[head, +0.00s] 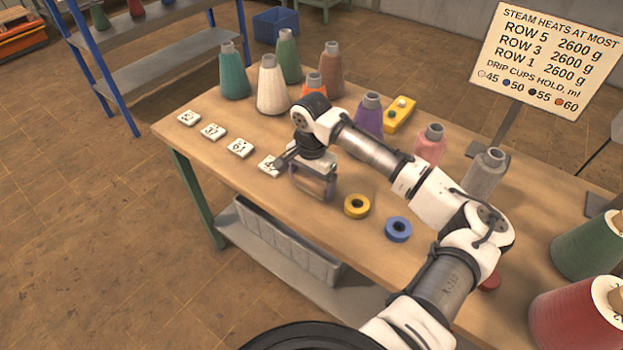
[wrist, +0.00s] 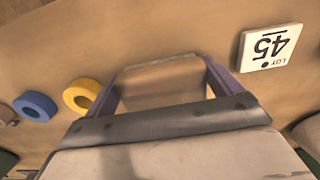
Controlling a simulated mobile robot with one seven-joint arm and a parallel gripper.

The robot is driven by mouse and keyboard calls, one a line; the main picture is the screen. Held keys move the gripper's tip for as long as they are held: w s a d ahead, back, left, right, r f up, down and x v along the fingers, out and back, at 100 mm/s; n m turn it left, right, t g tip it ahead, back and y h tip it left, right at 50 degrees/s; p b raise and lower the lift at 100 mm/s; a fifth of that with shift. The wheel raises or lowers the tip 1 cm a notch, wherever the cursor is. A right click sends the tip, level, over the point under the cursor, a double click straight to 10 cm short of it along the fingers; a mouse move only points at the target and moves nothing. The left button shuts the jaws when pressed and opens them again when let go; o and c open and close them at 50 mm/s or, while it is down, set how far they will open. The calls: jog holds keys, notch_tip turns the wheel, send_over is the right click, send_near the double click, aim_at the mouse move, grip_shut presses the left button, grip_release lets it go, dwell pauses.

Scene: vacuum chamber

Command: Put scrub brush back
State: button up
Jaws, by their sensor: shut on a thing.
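My gripper (head: 314,190) points down, low over the near left part of the wooden table (head: 205,105). In the wrist view its two purple-grey fingers are shut on a tan bar (wrist: 160,74) that spans between their tips. I take this bar to be the scrub brush; its bristles are not visible. I cannot tell whether it touches the table. A white tile marked LOT 45 (wrist: 268,48) lies beside the gripper, and this tile also shows in the head view (head: 269,167). No other brush is visible.
More numbered tiles (head: 213,131) line the left edge. A yellow ring (head: 357,206) and a blue ring (head: 397,229) lie right of my gripper. Several yarn cones, including white (head: 271,88) and purple (head: 368,116), stand behind. A grey crate (head: 285,243) sits below the tabletop.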

aim_at(311, 179)
jog(key=shift+f, duration=0.1)
jog(key=o, duration=0.7)
jog(key=shift+o, duration=0.2)
notch_tip(311, 179, up, 12)
jog(key=b, duration=0.2)
